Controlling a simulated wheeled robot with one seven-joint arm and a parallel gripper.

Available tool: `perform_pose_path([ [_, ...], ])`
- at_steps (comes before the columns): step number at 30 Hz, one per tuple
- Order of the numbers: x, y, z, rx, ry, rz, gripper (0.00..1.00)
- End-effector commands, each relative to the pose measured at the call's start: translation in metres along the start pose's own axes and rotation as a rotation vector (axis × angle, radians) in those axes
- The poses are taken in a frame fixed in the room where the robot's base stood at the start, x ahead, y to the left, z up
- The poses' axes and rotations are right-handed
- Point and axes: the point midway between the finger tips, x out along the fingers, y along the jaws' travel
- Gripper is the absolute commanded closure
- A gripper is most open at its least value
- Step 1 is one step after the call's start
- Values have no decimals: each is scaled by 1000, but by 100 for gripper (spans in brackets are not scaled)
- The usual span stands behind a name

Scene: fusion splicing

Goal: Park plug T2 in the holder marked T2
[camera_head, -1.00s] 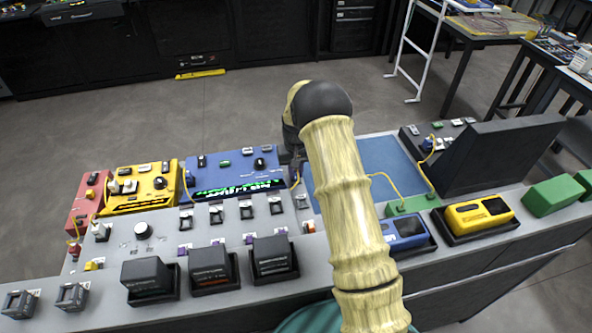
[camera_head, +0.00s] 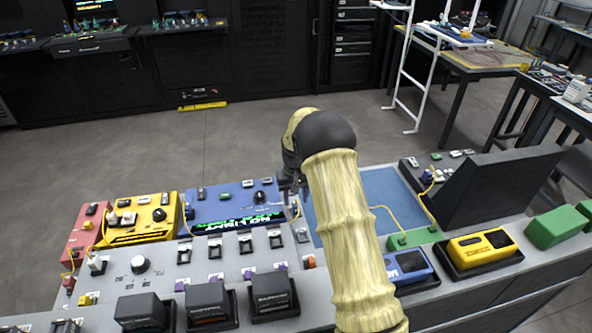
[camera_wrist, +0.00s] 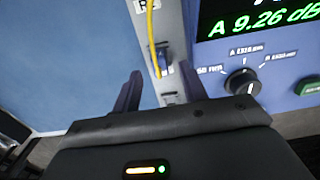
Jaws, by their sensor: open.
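My gripper (camera_head: 292,188) hangs at the right end of the blue meter (camera_head: 236,206), mostly hidden by my own arm in the head view. In the wrist view its two dark fingers (camera_wrist: 158,90) are apart. A blue plug (camera_wrist: 162,56) on a yellow cable (camera_wrist: 151,22) stands just beyond the fingertips, in line with the gap; I cannot tell if they touch it. The plug's marking is not readable. A label beside the cable is cut off. No T2 marking is legible on any holder.
The blue meter's green display reads "A 9.26 dB" in the wrist view, with a black knob (camera_wrist: 242,82) close to the right finger. A blue mat (camera_head: 372,200) lies right of my gripper. A dark slanted stand (camera_head: 498,185) and a yellow device (camera_head: 482,246) are further right.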

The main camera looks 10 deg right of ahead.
Motion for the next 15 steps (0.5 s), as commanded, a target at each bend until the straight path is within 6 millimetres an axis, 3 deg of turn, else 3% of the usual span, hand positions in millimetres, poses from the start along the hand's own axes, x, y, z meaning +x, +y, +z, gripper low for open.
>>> perform_pose_path([
  [15, -105, 0, -1, 1, 4, -1, 57],
])
